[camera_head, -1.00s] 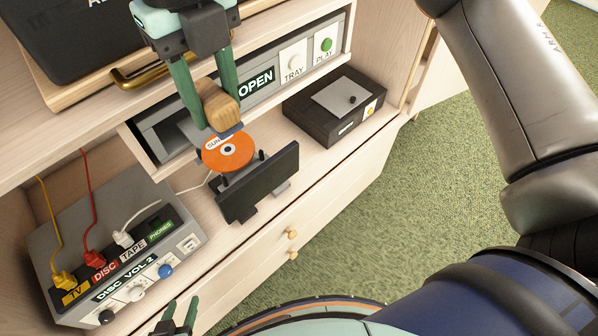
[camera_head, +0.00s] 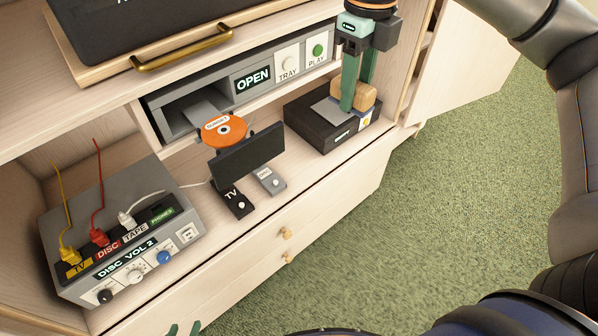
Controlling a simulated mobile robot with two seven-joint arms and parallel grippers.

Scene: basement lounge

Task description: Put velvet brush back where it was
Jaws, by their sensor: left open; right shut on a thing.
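The velvet brush (camera_head: 367,95) has a wooden body and is gripped between the green fingers of my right gripper (camera_head: 358,88). My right gripper is shut on it, pointing down over the right part of the black box (camera_head: 309,131), which has a grey panel on top. I cannot tell whether the brush touches the box. My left gripper (camera_head: 183,330) shows only its green fingertips at the bottom edge; it is open and away from everything on the shelf.
An orange disc (camera_head: 223,128) sits at the open tray of the player (camera_head: 262,80). A dark upright panel (camera_head: 247,158) and two remotes stand in front. A grey switch box (camera_head: 125,240) with cables stands at left. Bare shelf shows between it and the remotes.

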